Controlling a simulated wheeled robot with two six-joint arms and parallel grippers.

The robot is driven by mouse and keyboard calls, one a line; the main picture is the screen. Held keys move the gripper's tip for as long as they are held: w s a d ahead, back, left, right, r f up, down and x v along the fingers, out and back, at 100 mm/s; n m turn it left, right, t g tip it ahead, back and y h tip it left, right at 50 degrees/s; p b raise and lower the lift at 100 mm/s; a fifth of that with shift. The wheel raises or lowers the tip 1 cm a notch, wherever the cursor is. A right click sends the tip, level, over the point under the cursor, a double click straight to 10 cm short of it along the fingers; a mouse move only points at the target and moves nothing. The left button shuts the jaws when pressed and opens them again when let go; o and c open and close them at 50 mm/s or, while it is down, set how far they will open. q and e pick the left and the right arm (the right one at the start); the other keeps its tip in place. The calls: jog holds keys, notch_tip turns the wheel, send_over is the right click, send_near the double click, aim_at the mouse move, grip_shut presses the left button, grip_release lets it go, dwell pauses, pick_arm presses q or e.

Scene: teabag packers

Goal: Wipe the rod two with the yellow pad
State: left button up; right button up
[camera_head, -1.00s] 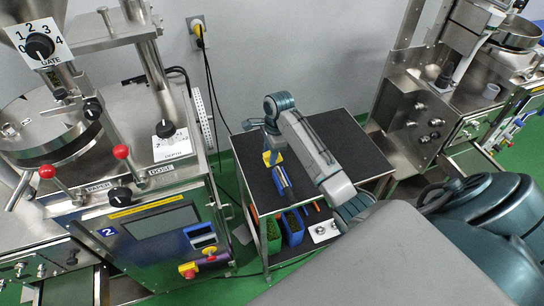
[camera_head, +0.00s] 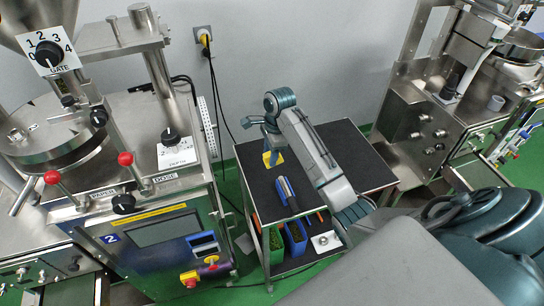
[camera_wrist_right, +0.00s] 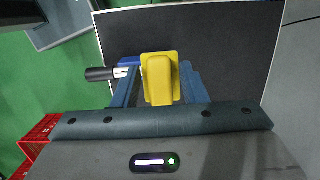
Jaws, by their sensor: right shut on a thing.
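The yellow pad (camera_head: 273,158) is in my right gripper (camera_head: 270,150), over the back left part of the dark cart top. In the right wrist view the pad (camera_wrist_right: 160,75) sits between the two blue fingers, with the gripper (camera_wrist_right: 160,90) shut on it. Machine 2 (camera_head: 150,235), with a blue "2" label, stands at the left. It carries upright metal rods and two red-knobbed levers (camera_head: 125,158). No mark in view tells which rod is rod two. The pad appears apart from all of these. My left gripper is out of view.
A blue and silver item (camera_head: 286,190) lies on the cart top (camera_head: 345,150). A black-handled tool (camera_wrist_right: 98,73) shows beside the fingers in the right wrist view. Blue and green bins (camera_head: 295,238) stand on the lower shelf. Another steel machine (camera_head: 425,120) stands at the right.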

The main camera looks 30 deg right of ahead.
jog(key=shift+r, duration=0.2)
jog(key=shift+f, duration=0.1)
notch_tip(320, 180, down, 7)
jog(key=d, duration=0.1)
jog(key=shift+s+d, duration=0.3)
jog(key=shift+s, duration=0.05)
dwell(0.5)
jog(key=shift+d+f, duration=0.25)
jog(key=shift+f, duration=0.6)
dwell(0.7)
jog(key=shift+s, duration=0.2)
jog(key=shift+s+a+r, duration=0.1)
jog(key=shift+s+a, duration=0.15)
jog(key=shift+s, duration=0.65)
jog(key=shift+s+a, duration=0.25)
jog(key=shift+s, duration=0.65)
jog(key=shift+w+d+f, duration=0.1)
jog(key=shift+w+d, duration=0.05)
jog(key=shift+w, duration=0.45)
jog(key=shift+w+d+f, duration=0.1)
jog(key=shift+w+d, duration=0.1)
jog(key=shift+w, duration=0.4)
jog(key=shift+w+d+f, duration=0.1)
jog(key=shift+w+d, duration=0.05)
jog(key=shift+w, duration=0.45)
